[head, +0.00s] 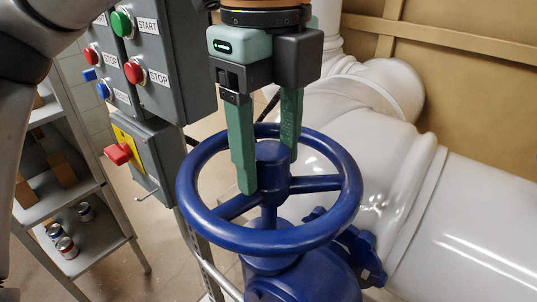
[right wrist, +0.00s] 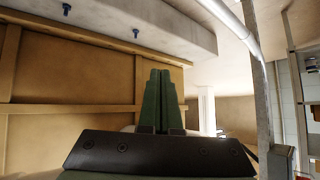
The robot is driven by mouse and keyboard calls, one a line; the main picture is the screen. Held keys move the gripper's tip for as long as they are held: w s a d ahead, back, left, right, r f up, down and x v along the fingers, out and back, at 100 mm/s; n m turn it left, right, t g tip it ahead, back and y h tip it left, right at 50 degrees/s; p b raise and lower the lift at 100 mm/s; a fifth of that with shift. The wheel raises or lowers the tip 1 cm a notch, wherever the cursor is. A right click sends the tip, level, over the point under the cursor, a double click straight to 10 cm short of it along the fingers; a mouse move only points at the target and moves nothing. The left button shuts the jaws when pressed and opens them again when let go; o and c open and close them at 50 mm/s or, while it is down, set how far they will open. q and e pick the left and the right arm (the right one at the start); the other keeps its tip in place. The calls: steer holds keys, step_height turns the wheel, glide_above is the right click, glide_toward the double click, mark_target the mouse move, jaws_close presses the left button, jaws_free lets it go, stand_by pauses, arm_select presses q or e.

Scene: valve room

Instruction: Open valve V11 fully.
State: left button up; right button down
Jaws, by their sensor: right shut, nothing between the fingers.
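A blue valve handwheel (head: 270,240) with a raised hub (head: 269,210) and spokes stands in the middle of the head view, on a blue valve body (head: 310,282). No V11 tag is readable. My left gripper (head: 270,174) points down over the wheel, its green fingers spread apart. One fingertip is in front of the hub's left side, the other behind its right side; contact with hub or spokes cannot be told. My right gripper (right wrist: 160,72) shows in the right wrist view with its fingers together and empty, away from the wheel.
A large white pipe (head: 370,160) runs right behind the wheel. A grey control box (head: 168,60) with START and STOP buttons stands left, above a red-knobbed box (head: 145,160). A shelf (head: 75,200) with cans is further left. The right wrist view faces a tan panelled wall (right wrist: 70,80).

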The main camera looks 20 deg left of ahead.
arm_select(q)
steer(key=shift+o, duration=1.4)
step_height(320, 180, down, 2)
steer(key=shift+d, duration=0.15)
arm_select(e)
steer(key=f, duration=0.1)
steer(key=s+f, duration=0.1)
steer(key=f, duration=0.1)
steer(key=shift+d+g, duration=0.1)
steer(key=shift+g, duration=0.3)
arm_select(q)
steer(key=shift+r, duration=0.1)
arm_select(e)
steer(key=shift+s, duration=0.1)
arm_select(q)
step_height(320, 180, up, 7)
steer(key=p, duration=0.6)
steer(key=shift+w+r, duration=0.15)
arm_select(e)
steer(key=r, duration=0.5)
steer(key=shift+w+r, duration=0.25)
steer(key=shift+r, duration=0.15)
steer(key=shift+r, duration=0.1)
